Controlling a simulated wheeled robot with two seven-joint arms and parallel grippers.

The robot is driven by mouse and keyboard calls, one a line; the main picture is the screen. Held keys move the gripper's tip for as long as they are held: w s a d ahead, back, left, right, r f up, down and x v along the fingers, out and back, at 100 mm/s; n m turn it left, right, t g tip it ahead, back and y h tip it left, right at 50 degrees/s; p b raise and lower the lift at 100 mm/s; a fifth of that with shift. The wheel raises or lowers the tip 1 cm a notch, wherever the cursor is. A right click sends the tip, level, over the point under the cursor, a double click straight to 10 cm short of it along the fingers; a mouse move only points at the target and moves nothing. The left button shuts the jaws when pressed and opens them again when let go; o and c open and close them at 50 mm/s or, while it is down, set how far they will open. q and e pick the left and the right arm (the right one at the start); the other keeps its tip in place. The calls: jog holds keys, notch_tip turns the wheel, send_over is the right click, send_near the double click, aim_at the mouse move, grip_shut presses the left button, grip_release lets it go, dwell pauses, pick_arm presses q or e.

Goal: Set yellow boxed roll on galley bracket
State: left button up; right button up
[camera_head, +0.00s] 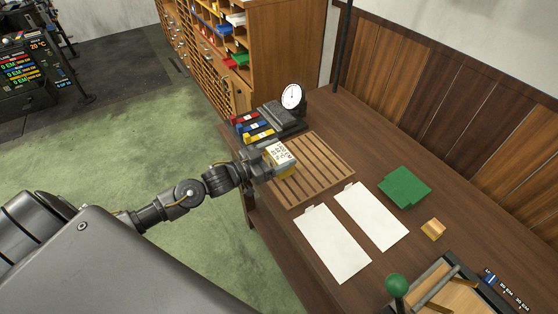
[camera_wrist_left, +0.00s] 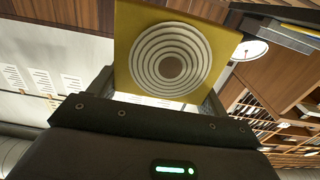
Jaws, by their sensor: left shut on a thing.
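The yellow boxed roll (camera_head: 280,154) has a white printed top and yellow sides in the head view. In the left wrist view the boxed roll (camera_wrist_left: 124,45) fills the upper middle, its yellow face showing pale and dark concentric rings. My left gripper (camera_head: 268,163) is shut on it, with a finger on each side, over the left end of a slatted wooden rack (camera_head: 322,152). I cannot tell the height of the gap between box and rack. Which thing is the galley bracket is not clear from these views. My right gripper is not in view.
Red, blue and yellow blocks (camera_head: 258,138) stand just behind the gripper, near a scale with a round dial (camera_head: 292,96). Two white sheets (camera_head: 332,243), a green stack (camera_head: 405,186) and a small wooden block (camera_head: 433,229) lie on the brown table (camera_head: 375,150).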

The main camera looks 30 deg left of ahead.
aim_at(273, 165)
pick_arm(q)
notch_tip(273, 165, down, 2)
jog(key=shift+d+f+p, duration=0.15)
jog(key=shift+f+p, duration=0.05)
jog(key=shift+p, duration=0.25)
jog(key=shift+f, duration=0.45)
jog(key=shift+f, duration=0.1)
jog(key=o, duration=1.1)
